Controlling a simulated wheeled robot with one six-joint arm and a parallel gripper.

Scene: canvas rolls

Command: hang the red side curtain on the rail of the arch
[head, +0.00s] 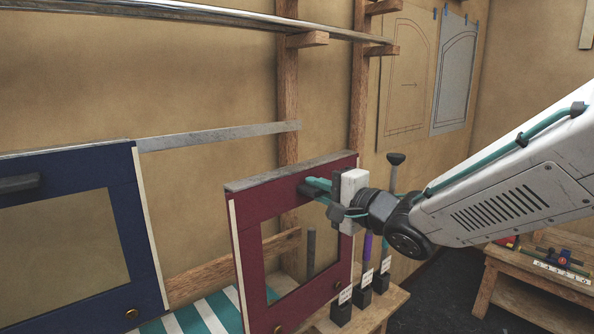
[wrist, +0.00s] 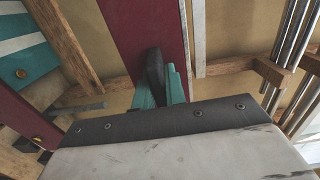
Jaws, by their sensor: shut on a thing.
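The red side curtain (head: 248,232) is a dark red panel with a clear window, pale side edges, a grey strip along its top and brass studs low down. My gripper (head: 318,187) is shut on the dark handle near its top right. In the wrist view the teal fingers (wrist: 162,88) close around this dark handle (wrist: 155,72) on the red cloth. The curtain hangs upright in the air. The flat grey rail (head: 220,135) runs along the wall, up and left of the curtain's top; the two look apart. Fingertips are partly hidden in the head view.
A blue curtain (head: 75,240) with a window hangs at the rail's left. Metal tubes (head: 250,18) rest on wooden brackets above. A striped teal and white cloth (head: 205,312) lies below. Labelled posts (head: 363,285) stand behind the red curtain's right edge. A wooden bench (head: 540,283) is at right.

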